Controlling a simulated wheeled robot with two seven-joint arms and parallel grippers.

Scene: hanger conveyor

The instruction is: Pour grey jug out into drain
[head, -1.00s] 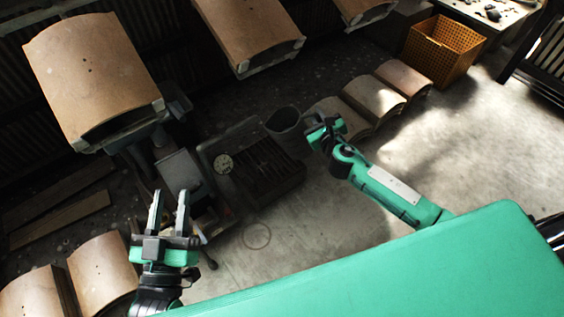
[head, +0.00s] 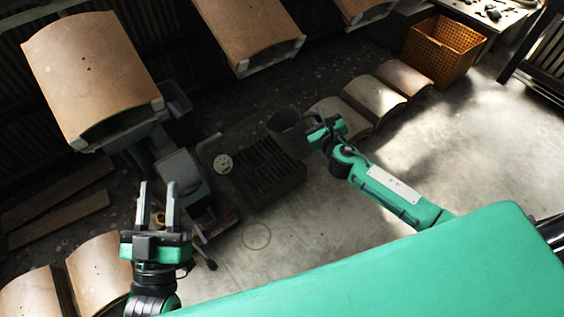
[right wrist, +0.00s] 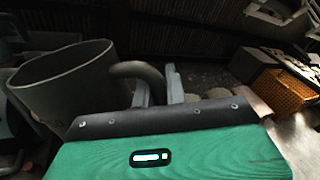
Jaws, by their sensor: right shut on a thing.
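The grey jug (head: 286,133) is beside the drain (head: 262,172), a dark slatted grate in a floor tray, near its upper right corner. My right gripper (head: 314,124) is shut on the jug's handle. In the right wrist view the jug (right wrist: 62,88) shows its open rim, and its curved handle (right wrist: 138,69) runs between the fingers (right wrist: 158,85). The jug's inside is dark, so I cannot tell what it holds. My left gripper (head: 157,188) is open and empty at the lower left, left of the drain.
Curved tan panels (head: 92,75) hang at the upper left and top. More curved panels (head: 372,97) lie right of the jug, near an orange crate (head: 440,52). A round dial (head: 223,164) is at the tray's left. The floor below the drain is clear.

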